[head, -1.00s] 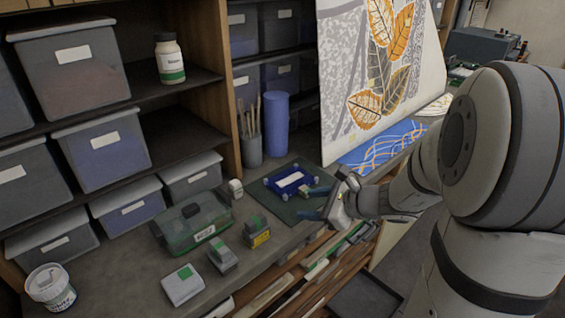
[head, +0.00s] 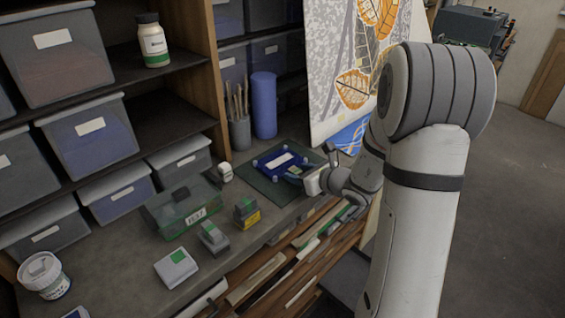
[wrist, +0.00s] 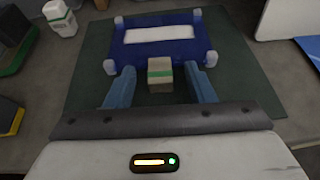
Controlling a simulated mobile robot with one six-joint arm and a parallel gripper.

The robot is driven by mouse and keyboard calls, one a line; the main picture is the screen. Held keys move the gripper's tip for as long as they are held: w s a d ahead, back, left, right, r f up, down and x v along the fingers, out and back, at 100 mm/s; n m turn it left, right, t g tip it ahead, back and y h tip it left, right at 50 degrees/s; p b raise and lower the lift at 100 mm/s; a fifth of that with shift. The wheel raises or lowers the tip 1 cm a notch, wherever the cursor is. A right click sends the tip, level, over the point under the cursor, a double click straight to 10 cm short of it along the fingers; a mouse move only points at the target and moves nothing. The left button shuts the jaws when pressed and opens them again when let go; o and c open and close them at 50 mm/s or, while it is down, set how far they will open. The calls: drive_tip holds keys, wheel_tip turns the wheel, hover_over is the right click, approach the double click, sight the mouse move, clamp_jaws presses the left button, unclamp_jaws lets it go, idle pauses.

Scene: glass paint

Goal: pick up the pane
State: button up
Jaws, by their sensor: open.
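The pane is a dark blue rectangle (head: 266,163) with a white strip in its middle and pale blocks at its corners. It lies flat on a dark green mat (head: 262,181); the wrist view shows it just ahead (wrist: 125,46). A small tan block with a green band (wrist: 160,84) sits at its near edge; I cannot tell whether it is fixed to the pane. My gripper (wrist: 159,72) is open, with one blue finger on each side of this block and gaps visible. In the head view, my gripper (head: 298,176) is at the pane's near right edge, partly hiding it.
A green clear box (head: 180,205) and several small blocks stand left on the bench. A brush pot (head: 240,133) and blue cylinder (head: 264,105) stand behind the mat. A leaf-patterned panel (head: 330,60) rises at the right. A small white bottle (wrist: 60,18) stands beside the mat.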

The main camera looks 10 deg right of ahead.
drive_tip(key=shift+c, duration=0.4)
clamp_jaws()
